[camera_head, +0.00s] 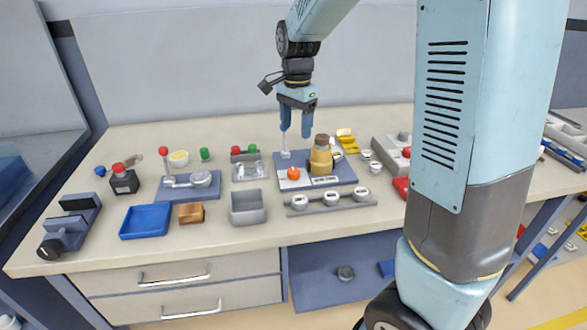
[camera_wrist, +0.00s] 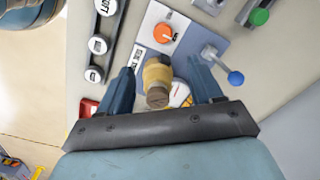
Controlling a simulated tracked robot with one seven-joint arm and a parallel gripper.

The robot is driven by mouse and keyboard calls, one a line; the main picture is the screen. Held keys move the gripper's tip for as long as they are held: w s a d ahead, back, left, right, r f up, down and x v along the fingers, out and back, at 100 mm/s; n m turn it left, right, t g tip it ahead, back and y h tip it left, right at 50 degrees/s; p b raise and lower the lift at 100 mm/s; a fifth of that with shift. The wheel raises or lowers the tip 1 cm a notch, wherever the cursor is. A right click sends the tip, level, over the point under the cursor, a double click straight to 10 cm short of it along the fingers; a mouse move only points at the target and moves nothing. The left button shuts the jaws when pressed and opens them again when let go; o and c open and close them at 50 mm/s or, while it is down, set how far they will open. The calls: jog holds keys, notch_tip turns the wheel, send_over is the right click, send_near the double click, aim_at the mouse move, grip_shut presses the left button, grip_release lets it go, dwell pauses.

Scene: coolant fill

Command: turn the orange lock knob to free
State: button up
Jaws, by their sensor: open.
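The orange lock knob (camera_head: 293,174) sits on a pale square plate at the left front of a blue-grey base board (camera_head: 340,181). In the wrist view the knob (camera_wrist: 164,33) shows a white mark on its top and lies beyond the fingertips. My gripper (camera_head: 297,132) is open and empty above the back of the board, apart from the knob. Its two blue fingers also show in the wrist view (camera_wrist: 161,82). A brass-coloured bottle (camera_head: 320,157) with a brown cap stands on the board; in the wrist view it (camera_wrist: 157,80) appears between the fingers.
A lever with a blue ball (camera_wrist: 235,78) stands on the board near one finger. A rail with several white dials (camera_head: 331,201) lies in front. A grey bin (camera_head: 248,206) and blue tray (camera_head: 146,221) are to the left. A grey box (camera_head: 392,153) is to the right.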

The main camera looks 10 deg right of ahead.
aim_at(294, 170)
jog(key=f, duration=1.4)
jog(key=shift+w+a+f, duration=0.25)
jog(key=shift+w+f, duration=0.05)
jog(key=c, duration=1.1)
jog(key=shift+o, duration=0.2)
